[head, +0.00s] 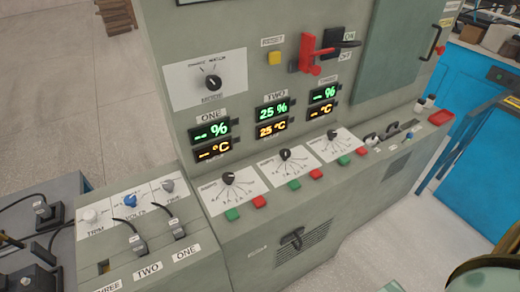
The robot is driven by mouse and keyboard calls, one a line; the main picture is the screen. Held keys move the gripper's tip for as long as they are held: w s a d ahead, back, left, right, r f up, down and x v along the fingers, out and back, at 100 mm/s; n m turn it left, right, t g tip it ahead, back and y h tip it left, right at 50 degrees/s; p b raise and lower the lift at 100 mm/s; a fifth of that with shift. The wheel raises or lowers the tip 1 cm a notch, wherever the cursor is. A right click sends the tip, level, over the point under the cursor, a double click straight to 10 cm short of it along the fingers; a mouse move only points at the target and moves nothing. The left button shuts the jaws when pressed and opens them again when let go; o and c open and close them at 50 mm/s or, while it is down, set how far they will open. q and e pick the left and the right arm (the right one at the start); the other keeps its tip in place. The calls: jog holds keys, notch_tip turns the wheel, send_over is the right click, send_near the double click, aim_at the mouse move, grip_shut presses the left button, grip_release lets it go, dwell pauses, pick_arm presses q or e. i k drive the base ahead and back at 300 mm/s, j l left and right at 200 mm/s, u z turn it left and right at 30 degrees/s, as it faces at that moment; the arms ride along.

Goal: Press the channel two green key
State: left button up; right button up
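The channel two green key (294,184) sits on the sloped ledge of the grey-green cabinet, below the middle dial (285,155). The red key (316,173) is just to its right. The TWO display (272,118) above is lit and appears to read 25 % and 25 °C. The ONE display (210,140) and the rightmost display (323,103) show dashes. Nothing covers the middle green key. Neither of my grippers can be made out in the head view.
Channel one's green key (232,215) and the right green key (343,160) flank it, each with a red neighbour. A red lever (308,55) juts from the upper panel. Plugs with cables (137,243) stand at lower left. A blue cabinet (470,90) is at right.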

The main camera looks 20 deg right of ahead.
aim_at(294, 184)
jog(key=z, duration=1.15)
